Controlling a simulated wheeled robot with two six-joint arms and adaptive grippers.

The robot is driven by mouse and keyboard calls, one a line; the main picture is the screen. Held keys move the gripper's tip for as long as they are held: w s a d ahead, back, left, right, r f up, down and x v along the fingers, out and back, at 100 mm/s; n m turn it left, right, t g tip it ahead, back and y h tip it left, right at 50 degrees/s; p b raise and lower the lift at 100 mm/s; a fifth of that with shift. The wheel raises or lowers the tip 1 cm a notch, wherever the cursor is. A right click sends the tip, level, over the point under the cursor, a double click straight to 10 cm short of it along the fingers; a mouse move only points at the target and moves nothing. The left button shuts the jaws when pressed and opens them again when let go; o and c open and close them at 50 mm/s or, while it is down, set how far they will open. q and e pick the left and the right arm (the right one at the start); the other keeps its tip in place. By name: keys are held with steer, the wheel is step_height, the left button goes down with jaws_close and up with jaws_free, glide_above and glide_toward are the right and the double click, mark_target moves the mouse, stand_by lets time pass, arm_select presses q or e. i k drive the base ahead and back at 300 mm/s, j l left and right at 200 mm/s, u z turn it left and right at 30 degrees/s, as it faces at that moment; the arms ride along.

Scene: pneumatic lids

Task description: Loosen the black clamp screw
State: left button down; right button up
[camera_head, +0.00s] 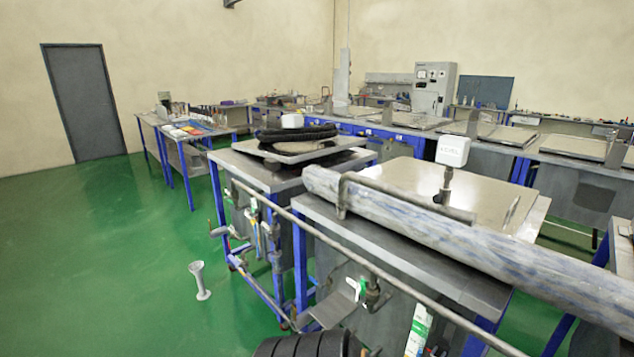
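I cannot make out a black clamp screw for certain in the head view. A large bench tank with a flat metal lid (467,193) stands at the centre right. A grey-blue mottled beam (440,232) lies across its front edge, and a bent metal bar (405,196) runs above the beam. A white box (452,151) sits on a short dark post behind the bar. Small dark fittings with a valve (373,293) hang on the tank's front, too small to tell apart. Neither of my grippers is in view.
A second tank with a lid (290,153) carries coiled black hose (295,133). A long pipe (370,266) runs along the tank fronts. A black ribbed object (303,345) is cut off at the bottom edge. A grey stand (199,281) is on the green floor (100,260), open at left.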

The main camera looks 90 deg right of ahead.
mark_target(438, 198)
steer(key=z, duration=3.55)
steer(key=j, duration=0.65)
steer(key=k+j, duration=0.15)
steer(key=j, duration=1.2)
steer(key=k+u, duration=0.05)
steer(key=k, duration=0.05)
